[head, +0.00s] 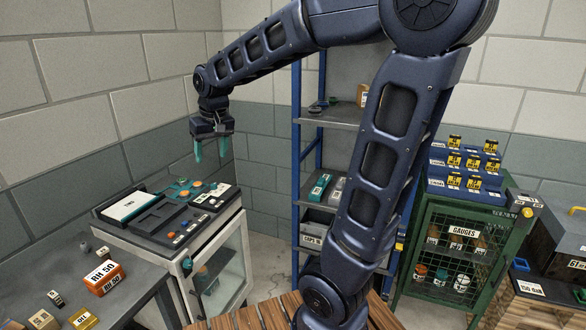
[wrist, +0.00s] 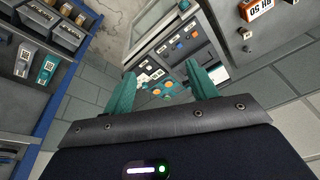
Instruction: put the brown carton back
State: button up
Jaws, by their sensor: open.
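My gripper (head: 211,151) is open and empty. Its two teal fingers point down, in the air above the white cabinet. They also show in the wrist view (wrist: 166,90), spread apart with nothing between them. A small brown carton (head: 43,320) with a white label stands on the grey table at the lower left, well away from my gripper. Another brown item (head: 361,95) with a label stands on the upper shelf, partly hidden by my arm; I cannot tell whether it is a carton.
The white cabinet (head: 186,256) carries dark trays and a panel with coloured knobs. A blue-framed shelf (head: 296,150) stands behind my arm. A green gauge cabinet (head: 453,203) is at right.

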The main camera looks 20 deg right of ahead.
jog(key=s+d+f+m+t, duration=0.1)
jog(key=s+d, duration=0.6)
jog(key=d, duration=0.2)
jog(key=s+d+m+t+h, duration=0.1)
jog(key=s+d+m, duration=0.1)
jog(key=s+d, duration=0.5)
jog(key=d, duration=0.2)
jog(key=shift+s+d+f, duration=0.25)
jog(key=shift+d+f, duration=0.05)
jog(key=shift+f, duration=0.1)
jog(key=o, duration=0.5)
jog(key=shift+s+d+f, duration=0.15)
jog(key=shift+s+d, duration=0.05)
jog(key=shift+s, duration=0.1)
